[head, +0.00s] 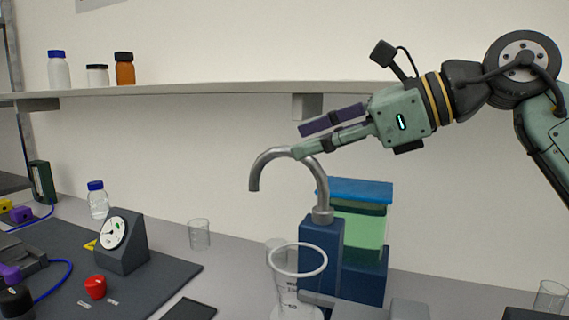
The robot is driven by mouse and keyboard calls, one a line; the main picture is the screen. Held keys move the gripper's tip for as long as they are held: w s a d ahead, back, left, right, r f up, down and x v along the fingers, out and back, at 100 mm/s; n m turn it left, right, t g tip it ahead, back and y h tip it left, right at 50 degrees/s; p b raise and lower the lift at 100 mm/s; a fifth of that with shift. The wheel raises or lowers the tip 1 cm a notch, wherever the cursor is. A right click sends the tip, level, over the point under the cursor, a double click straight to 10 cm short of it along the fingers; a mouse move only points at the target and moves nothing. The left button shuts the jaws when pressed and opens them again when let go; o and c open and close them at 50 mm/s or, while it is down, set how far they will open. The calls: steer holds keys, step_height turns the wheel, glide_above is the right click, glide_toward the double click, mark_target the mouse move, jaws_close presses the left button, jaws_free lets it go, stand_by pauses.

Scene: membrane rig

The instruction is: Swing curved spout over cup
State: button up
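The curved spout (315,178) is a grey metal hook-shaped tube rising from a dark blue block (322,245). Its open end points down at the left, over the bench. A clear graduated cup (284,292) with a thick pale rim stands in front of the block, its base near the lower picture edge. The spout's end appears left of the cup's rim in the picture. My gripper (298,141) comes from the right, at the top of the spout's bend. Its two fingers look apart, and the lower fingertip overlaps the spout. I cannot tell whether it touches.
A green container (362,229) with a blue lid stands behind the block. Small glass beakers (199,234) stand farther back. A dial gauge (122,242) and a red knob (95,287) sit on the dark mat at left. A shelf (210,91) runs along the wall.

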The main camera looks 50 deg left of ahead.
mark_target(282, 152)
steer(key=b+x, duration=0.2)
steer(key=x, duration=0.3)
steer(key=shift+s+a+f, duration=0.1)
steer(key=shift+a+f, duration=0.1)
steer(key=shift+a, duration=0.15)
steer(key=shift+c, duration=0.4)
jaws_close()
